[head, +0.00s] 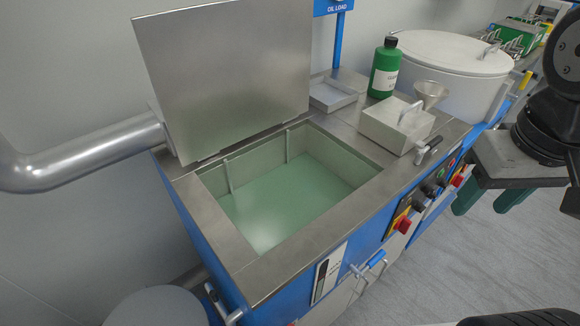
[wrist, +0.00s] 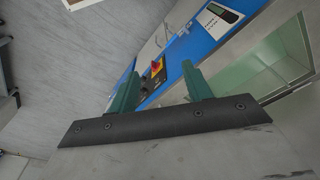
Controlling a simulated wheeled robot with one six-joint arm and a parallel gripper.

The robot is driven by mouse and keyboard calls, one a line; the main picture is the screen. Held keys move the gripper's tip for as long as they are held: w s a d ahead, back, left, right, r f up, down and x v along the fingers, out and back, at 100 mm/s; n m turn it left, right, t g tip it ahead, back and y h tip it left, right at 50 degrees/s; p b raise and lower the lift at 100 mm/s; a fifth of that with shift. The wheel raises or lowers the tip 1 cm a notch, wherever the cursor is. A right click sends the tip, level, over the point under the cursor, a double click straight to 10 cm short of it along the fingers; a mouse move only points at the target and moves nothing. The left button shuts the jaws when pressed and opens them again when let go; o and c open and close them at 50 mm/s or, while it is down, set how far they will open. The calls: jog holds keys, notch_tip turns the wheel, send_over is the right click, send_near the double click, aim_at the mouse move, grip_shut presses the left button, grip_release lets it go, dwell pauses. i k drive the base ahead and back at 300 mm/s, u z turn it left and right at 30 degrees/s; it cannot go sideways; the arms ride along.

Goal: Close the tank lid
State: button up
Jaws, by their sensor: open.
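The tank lid (head: 230,75) is a flat grey metal panel standing raised, tilted back a little, at the back edge of the tank. The tank (head: 225,215) is open, with pale green liquid (head: 295,200) inside. Part of the open tank (wrist: 275,68) also shows at the right of the wrist view; the lid does not clearly show there. Part of my black arm shows at the right edge of the head view, well to the right of the lid.
A green bottle (head: 384,68), a shallow tray (head: 332,94), a box with a handle (head: 397,125) and a round white-lidded vessel (head: 450,55) stand right of the opening. A thick pipe (head: 90,152) is at left.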

aim_at(222, 74)
jog(key=z, duration=0.65)
jog(key=k, duration=0.7)
jog(key=u, duration=1.15)
jog(key=i, duration=0.3)
jog(key=u, duration=0.2)
